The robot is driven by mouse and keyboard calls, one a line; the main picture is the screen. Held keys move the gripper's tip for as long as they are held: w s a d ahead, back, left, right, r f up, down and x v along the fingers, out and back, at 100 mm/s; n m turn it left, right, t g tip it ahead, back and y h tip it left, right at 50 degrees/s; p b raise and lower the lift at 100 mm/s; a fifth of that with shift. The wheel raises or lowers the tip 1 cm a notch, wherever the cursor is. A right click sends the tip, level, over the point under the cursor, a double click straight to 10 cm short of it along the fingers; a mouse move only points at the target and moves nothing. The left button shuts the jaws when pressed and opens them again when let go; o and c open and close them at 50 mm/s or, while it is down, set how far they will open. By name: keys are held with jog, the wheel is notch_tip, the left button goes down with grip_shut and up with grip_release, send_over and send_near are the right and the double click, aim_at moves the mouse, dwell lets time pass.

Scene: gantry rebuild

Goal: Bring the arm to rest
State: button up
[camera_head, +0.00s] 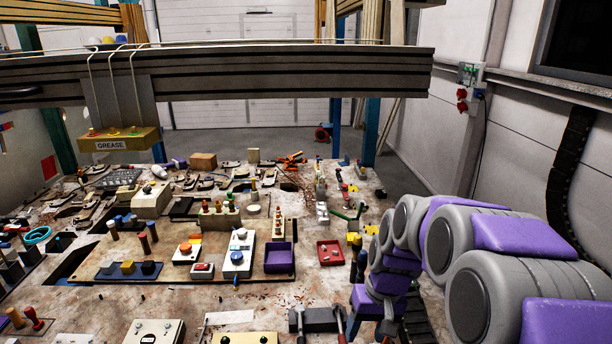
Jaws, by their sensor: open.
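My arm, grey with purple panels, reaches in from the lower right of the head view. It arches up and bends down over the right side of the worn workbench (270,300). My gripper (374,325) is at the low end of the arm, near the bench's front right part. It is open, and I see nothing held in it. The wrist partly hides the fingers, and I cannot tell how high they are above the bench.
Red-handled tools (340,322) lie left of my gripper. A red tray (330,253), a purple tray (281,257) and control boxes (237,255) crowd the bench. A beam (290,75) with a grease box (119,140) crosses above. A wall (510,130) stands at the right.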

jog(key=s+a+r+g+h, duration=0.1)
jog(key=s+r+h, duration=0.1)
jog(key=s, duration=2.5)
jog(key=shift+a, duration=0.15)
jog(key=shift+a+g, duration=0.1)
jog(key=shift+g, duration=0.2)
jog(key=shift+c, duration=0.4)
